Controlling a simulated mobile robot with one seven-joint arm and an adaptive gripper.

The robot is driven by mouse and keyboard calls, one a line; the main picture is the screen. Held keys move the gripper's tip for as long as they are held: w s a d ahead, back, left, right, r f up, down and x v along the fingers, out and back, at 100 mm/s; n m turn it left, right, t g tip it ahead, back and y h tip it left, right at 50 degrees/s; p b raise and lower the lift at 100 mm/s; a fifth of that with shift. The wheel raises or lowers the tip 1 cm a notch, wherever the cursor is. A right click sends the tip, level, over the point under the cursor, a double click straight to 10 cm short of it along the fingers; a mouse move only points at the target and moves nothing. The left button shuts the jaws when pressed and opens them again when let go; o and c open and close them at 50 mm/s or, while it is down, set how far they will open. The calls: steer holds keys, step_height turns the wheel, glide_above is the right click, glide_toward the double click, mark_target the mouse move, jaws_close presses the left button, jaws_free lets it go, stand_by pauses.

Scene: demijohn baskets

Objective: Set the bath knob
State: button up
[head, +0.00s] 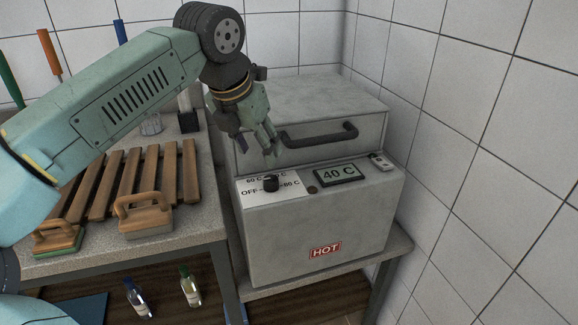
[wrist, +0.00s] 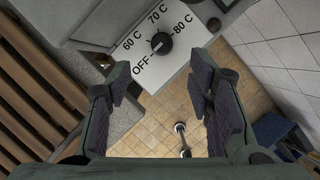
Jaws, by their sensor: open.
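The bath knob (head: 270,184) is a small black dial on the sloped white panel at the front of the grey bath (head: 315,235). The wrist view shows the knob (wrist: 160,42) ringed by the marks OFF, 60 C, 70 C and 80 C. Its pale pointer line is small and seems to face OFF, but I cannot be sure. A dark sign or display (head: 339,174) beside it reads 40 C. My gripper (head: 259,143) is open and empty above the knob, not touching it. In the wrist view, the knob appears beyond the two fingers (wrist: 160,88).
The bath's grey lid (head: 300,105) is down, with a black handle (head: 318,134) close to my gripper. A red HOT label (head: 325,250) is on the front. Left is a bench with a wooden slatted rack (head: 125,180) and two brushes (head: 145,215). A tiled wall stands right.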

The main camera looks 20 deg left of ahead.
mark_target(271, 178)
steer(key=p+x, duration=0.2)
steer(key=x, duration=0.8)
steer(key=shift+d+f, duration=0.1)
steer(key=shift+c, duration=0.2)
jaws_close()
